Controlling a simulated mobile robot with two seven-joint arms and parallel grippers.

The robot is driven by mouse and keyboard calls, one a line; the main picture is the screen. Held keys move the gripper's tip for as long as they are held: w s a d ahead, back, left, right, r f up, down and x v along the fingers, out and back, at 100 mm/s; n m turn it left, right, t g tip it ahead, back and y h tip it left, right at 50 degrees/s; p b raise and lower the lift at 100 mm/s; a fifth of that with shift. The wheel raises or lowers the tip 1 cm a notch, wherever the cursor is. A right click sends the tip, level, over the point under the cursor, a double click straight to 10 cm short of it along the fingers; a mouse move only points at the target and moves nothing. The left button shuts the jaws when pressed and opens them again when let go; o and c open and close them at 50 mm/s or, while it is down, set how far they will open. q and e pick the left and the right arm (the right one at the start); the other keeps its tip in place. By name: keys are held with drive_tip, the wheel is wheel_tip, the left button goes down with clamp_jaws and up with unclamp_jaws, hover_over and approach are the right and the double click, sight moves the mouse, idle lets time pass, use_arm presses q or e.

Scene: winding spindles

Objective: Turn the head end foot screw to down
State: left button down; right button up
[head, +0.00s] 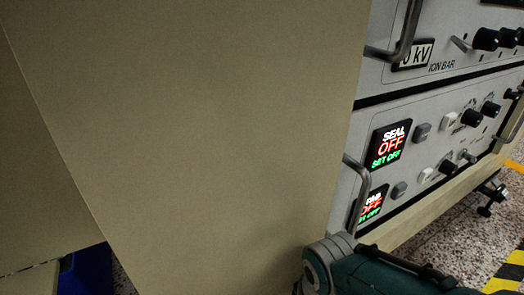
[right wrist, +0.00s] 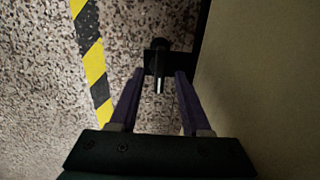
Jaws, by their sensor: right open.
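In the right wrist view a dark foot screw (right wrist: 159,58) with a short shiny stem shows beside the beige cabinet side, above the speckled floor. My right gripper (right wrist: 160,75) is open, its two purple fingers on either side of the stem with gaps showing. I cannot tell whether the tips reach as deep as the screw, or how it is turned. In the head view my right gripper is hidden; only my teal arm shows at the bottom. Another dark foot screw (head: 486,209) stands under the cabinet's far right end. My left gripper is not in view.
The cabinet's large beige side panel (head: 200,130) fills much of the head view. Its front has handles, knobs and a display reading SEAL OFF (head: 390,145). Yellow and black floor tape (right wrist: 93,60) runs left of the gripper. A blue object (head: 87,270) is at lower left.

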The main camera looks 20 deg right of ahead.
wheel_tip(320, 180, up, 8)
drive_tip(key=p, duration=0.7)
drive_tip(key=shift+r, duration=0.15)
